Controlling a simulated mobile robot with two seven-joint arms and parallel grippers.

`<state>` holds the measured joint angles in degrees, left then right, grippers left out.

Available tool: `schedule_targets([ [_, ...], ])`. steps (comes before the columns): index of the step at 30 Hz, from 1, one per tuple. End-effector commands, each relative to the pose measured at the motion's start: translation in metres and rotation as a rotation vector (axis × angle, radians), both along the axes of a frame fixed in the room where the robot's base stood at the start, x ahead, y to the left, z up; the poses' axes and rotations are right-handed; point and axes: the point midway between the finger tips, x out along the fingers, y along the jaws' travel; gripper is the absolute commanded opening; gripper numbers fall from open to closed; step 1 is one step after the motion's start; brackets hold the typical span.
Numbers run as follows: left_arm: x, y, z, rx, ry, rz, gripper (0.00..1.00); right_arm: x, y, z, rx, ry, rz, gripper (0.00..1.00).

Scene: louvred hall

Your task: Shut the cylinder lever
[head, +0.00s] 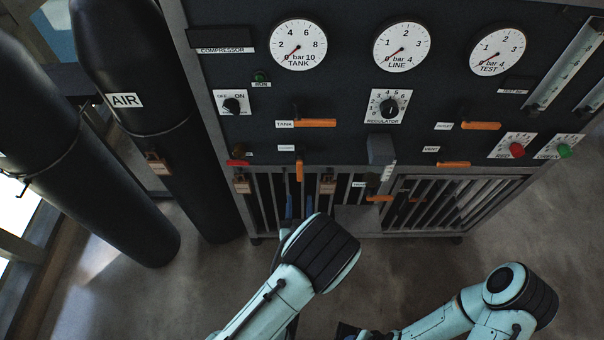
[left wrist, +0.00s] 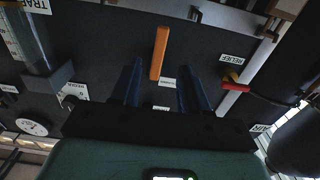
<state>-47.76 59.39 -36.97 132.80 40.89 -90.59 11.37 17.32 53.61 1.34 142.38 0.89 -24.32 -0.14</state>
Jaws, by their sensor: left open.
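An orange lever (head: 299,170) hangs straight down on the dark panel, below a small label too small to read; I take it as the cylinder lever. It also shows in the left wrist view (left wrist: 159,53), in line with the gap between my fingers. My left gripper (head: 300,206) is open, its blue fingers pointing at the panel just below the lever in the head view. In the left wrist view the left gripper (left wrist: 160,68) has nothing between its fingers that I can see held; contact cannot be told. My right arm is low at the right; its fingers do not show clearly.
Other orange levers lie level: the tank lever (head: 315,123) and one at lower right (head: 380,198). A red relief lever (head: 238,163) is left of the hanging lever. A grey block (head: 380,150) juts out to the right. Black air cylinders (head: 135,90) stand left.

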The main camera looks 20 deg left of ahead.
Motion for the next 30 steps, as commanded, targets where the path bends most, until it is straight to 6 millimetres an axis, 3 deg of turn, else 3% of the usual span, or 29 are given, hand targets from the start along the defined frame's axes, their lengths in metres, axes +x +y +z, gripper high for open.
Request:
schedule_targets([
  [17, 0.078, 0.023, 0.0, 0.001, -0.001, -0.001, 0.45, -0.001, 0.0, 0.002, 0.0, 0.002, 0.0, 0.54],
  [30, 0.083, 0.024, -0.001, 0.0, 0.004, 0.0, 0.45, -0.001, -0.001, -0.001, 0.0, 0.003, -0.001, 0.54],
])
